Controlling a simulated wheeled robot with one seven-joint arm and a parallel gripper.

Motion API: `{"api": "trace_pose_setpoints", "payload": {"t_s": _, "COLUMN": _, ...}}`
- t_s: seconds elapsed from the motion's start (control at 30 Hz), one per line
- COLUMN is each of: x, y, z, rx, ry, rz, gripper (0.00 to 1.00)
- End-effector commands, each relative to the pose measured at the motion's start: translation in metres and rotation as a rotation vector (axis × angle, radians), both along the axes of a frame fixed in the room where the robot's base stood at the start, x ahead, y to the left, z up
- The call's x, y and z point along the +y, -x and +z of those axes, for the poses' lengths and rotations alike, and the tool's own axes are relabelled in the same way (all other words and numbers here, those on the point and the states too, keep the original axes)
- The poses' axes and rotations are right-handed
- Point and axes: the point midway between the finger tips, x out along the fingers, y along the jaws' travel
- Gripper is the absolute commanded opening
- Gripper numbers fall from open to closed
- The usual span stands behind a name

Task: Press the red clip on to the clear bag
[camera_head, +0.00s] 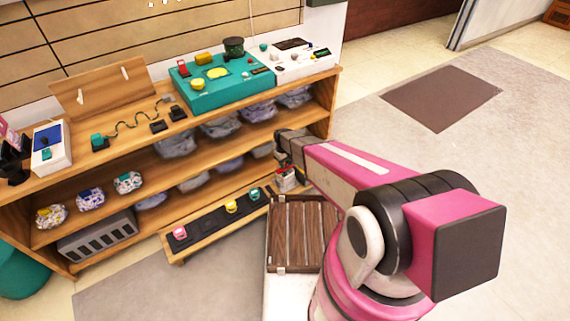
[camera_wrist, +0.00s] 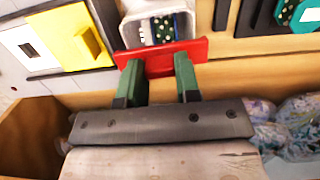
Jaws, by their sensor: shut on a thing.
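My gripper (camera_wrist: 158,85) has dark green fingers shut on a red clip (camera_wrist: 160,58), seen in the wrist view as a flat red bar across the fingertips. In the head view my gripper (camera_head: 284,160) is at the right end of the shelf unit, low by the front, and the clip is too small there to make out surely. Several clear or greyish bags lie on the shelves, one at the upper level (camera_head: 221,125). Bags (camera_wrist: 292,130) also show at the lower right of the wrist view, apart from the clip. I cannot tell which bag is the task's.
The wooden shelf unit (camera_head: 48,184) carries a teal board (camera_head: 205,98) on top. Three patterned bags with coloured clips, one of them blue-clipped (camera_head: 90,197), sit at left. A low rail (camera_head: 206,222) with coloured clips stands in front.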

Motion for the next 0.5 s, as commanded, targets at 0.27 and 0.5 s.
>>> {"api": "trace_pose_setpoints", "payload": {"t_s": 0.27, "x": 0.0, "y": -0.0002, "z": -0.003, "rx": 0.0, "ry": 0.0, "rz": 0.0, "gripper": 0.09}}
{"api": "trace_pose_setpoints", "payload": {"t_s": 0.5, "x": 0.0, "y": -0.0002, "z": -0.0056, "rx": 0.0, "ry": 0.0, "rz": 0.0, "gripper": 0.09}}
